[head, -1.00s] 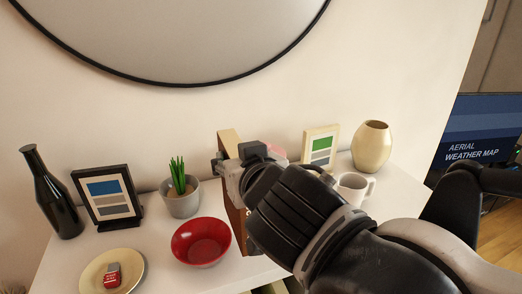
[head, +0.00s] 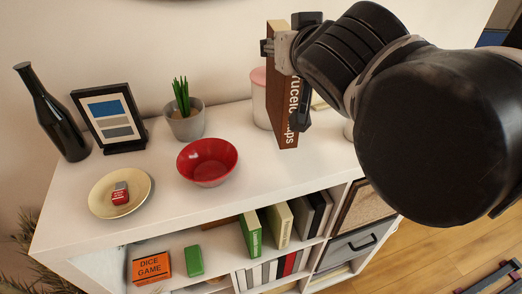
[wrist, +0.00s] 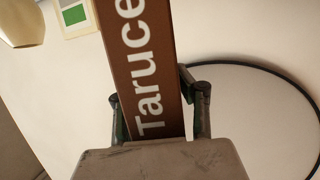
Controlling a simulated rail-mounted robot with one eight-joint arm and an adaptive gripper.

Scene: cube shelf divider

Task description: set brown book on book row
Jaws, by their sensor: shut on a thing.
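The brown book (head: 288,110) with white lettering on its spine is upright above the shelf top. My gripper (head: 295,75) is shut on it near its upper part. In the wrist view the book (wrist: 145,70) fills the middle between the two fingers (wrist: 160,115). The book row (head: 285,265) is in the cube shelf below, with several books in white, red and dark covers. A green book (head: 251,234) and a cream book (head: 279,225) stand in the same area. My arm hides part of the shelf's right side.
On the white shelf top stand a red bowl (head: 207,160), a plate (head: 119,193), a plant pot (head: 186,122), a black bottle (head: 55,115), a picture frame (head: 110,117) and a pink-lidded canister (head: 261,100). An orange game box (head: 151,267) sits in a lower compartment.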

